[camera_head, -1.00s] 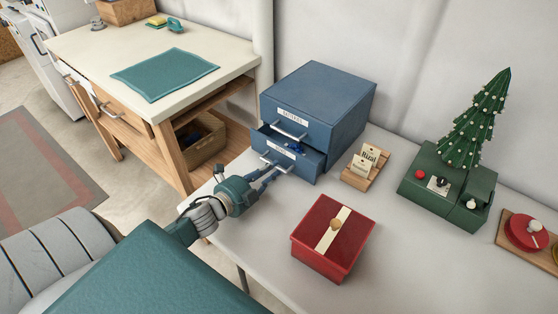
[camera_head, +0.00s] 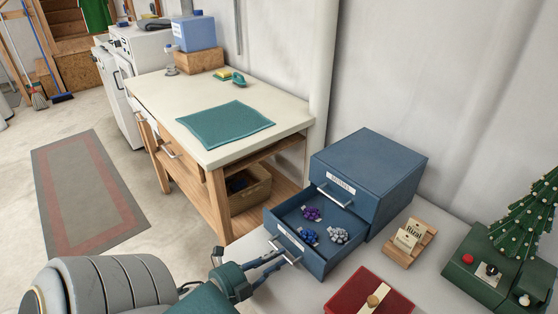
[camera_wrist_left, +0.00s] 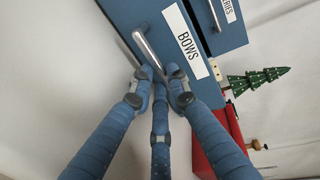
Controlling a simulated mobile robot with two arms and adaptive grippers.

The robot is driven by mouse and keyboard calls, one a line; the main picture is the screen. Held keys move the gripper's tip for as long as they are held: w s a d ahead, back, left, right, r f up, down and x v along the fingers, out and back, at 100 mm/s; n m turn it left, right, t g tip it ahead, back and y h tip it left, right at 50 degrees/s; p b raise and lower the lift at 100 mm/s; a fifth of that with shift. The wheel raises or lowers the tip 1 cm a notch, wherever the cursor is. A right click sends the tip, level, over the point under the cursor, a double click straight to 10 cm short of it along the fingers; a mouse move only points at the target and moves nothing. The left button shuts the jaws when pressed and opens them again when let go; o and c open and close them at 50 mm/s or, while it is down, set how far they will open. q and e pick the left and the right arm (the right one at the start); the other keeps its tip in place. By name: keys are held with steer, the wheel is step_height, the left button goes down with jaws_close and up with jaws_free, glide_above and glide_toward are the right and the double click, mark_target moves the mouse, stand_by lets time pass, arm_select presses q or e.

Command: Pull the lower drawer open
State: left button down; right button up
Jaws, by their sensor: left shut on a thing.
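The blue drawer cabinet (camera_head: 385,165) stands on the light table against the wall. Its lower drawer (camera_head: 312,264) is pulled well out, with purple, blue and silver bows (camera_head: 340,236) inside. The upper drawer is shut. My left gripper (camera_head: 283,258) is shut on the lower drawer's metal handle. In the left wrist view, the fingers of my left gripper (camera_wrist_left: 160,78) close at the lower end of the handle (camera_wrist_left: 147,50), beside the "BOWS" label (camera_wrist_left: 184,45). My right gripper is not in view.
A red box (camera_head: 350,292), a wooden card holder (camera_head: 411,243) and a green base with a small tree (camera_head: 530,215) stand right of the drawer. A workbench (camera_head: 150,90) with a teal mat (camera_head: 226,124) is behind on the left.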

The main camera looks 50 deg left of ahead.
arm_select(q)
steer(key=c, duration=1.7)
jaws_free()
steer(key=shift+o, duration=0.2)
steer(key=v, duration=1.2)
steer(key=shift+s+a, duration=0.1)
